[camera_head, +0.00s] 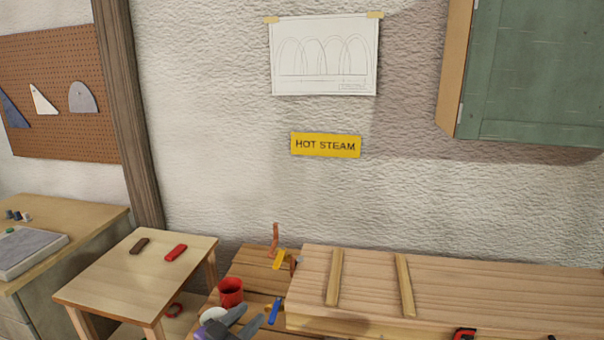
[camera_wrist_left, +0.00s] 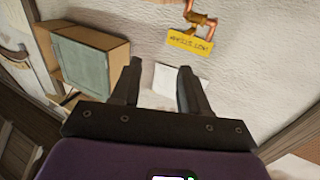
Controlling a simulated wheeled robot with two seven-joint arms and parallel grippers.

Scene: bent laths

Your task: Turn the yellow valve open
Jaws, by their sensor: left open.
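The yellow valve (camera_head: 281,260) shows as a small yellow lever by a copper pipe (camera_head: 275,237), at the left end of a long wooden box. In the left wrist view a brass and copper fitting (camera_wrist_left: 201,20) stands at the top, near the yellow sign; I cannot make out its lever clearly. My left gripper (camera_head: 250,318) is open and empty, low in the head view, below and left of the yellow valve and apart from it. Its two fingers also show spread in the left wrist view (camera_wrist_left: 161,80). My right gripper is not in view.
A blue lever (camera_head: 274,311) is just right of my left fingertips. A red mug (camera_head: 230,291) stands behind the gripper. The wooden box (camera_head: 450,290) carries two laths (camera_head: 334,277). A side table (camera_head: 130,275) stands left.

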